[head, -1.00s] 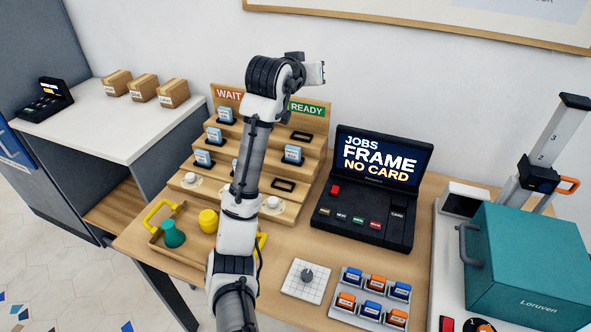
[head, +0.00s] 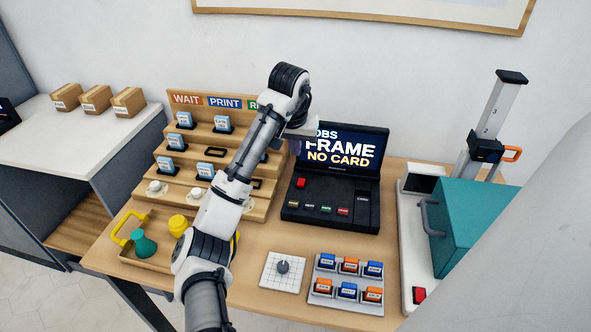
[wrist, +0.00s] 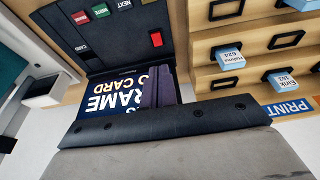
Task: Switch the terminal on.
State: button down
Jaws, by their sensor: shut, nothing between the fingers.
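The terminal (head: 334,212) is a black desk unit with an upright screen (head: 352,150), lit and showing "FRAME NO CARD". A red switch (head: 301,183) sits at the upper left of its sloped panel, above a row of small labelled buttons. The panel also has a card slot at the right. In the wrist view the terminal appears upside down, with its red switch (wrist: 156,39) clear of my gripper. My gripper (head: 297,146) is in front of the screen's left edge, above the red switch and apart from it. Its fingers (wrist: 156,88) are shut and empty.
A stepped wooden rack (head: 238,135) with blue cards stands left of the terminal. A grey tray (head: 318,300) of blue and orange cartridges and a white gridded pad (head: 270,277) with a grey knob lie in front. A teal press (head: 468,215) stands right.

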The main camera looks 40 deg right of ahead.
aim_at(298, 185)
jog(key=x, duration=1.2)
jog(key=shift+s+a+f+p, duration=0.15)
jog(key=shift+a+f+p, duration=0.1)
jog(key=shift+f+p, duration=0.15)
jog(key=shift+f, duration=0.45)
jog(key=shift+f, duration=0.1)
jog(key=shift+s+f+t+h+b, duration=0.1)
jog(key=shift+f+t+h+b, duration=0.2)
jog(key=shift+f+h+b, duration=0.15)
jog(key=shift+a+r, duration=0.1)
jog(key=shift+r, duration=0.15)
jog(key=shift+w+d+r+p, duration=0.35)
jog(key=shift+w+d+p, duration=0.1)
jog(key=shift+d+p, duration=0.2)
